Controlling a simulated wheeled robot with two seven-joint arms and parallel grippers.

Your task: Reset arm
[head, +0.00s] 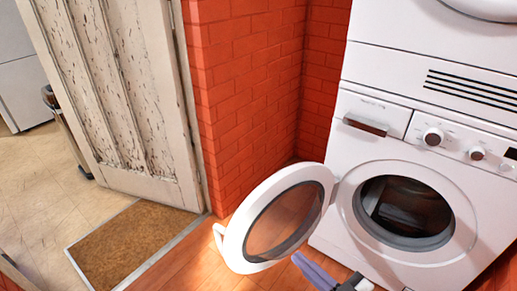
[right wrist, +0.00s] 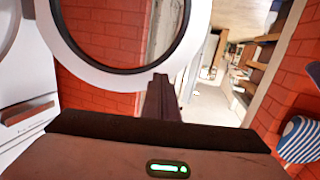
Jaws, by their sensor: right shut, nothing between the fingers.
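My right gripper (head: 312,268) shows at the bottom of the head view, below the open washer door. Its fingers are shut with nothing between them. In the right wrist view the closed fingers (right wrist: 161,98) point toward the door ring (right wrist: 95,72); I cannot tell whether they touch it. My left gripper is in neither view.
A white washing machine (head: 345,190) stands at the right, its round door (head: 234,246) swung open to the left. A red brick wall (head: 245,90) is behind. A worn white door (head: 120,90) and brown mat (head: 135,243) are at left. A striped blue-white item (right wrist: 300,139) is at right in the wrist view.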

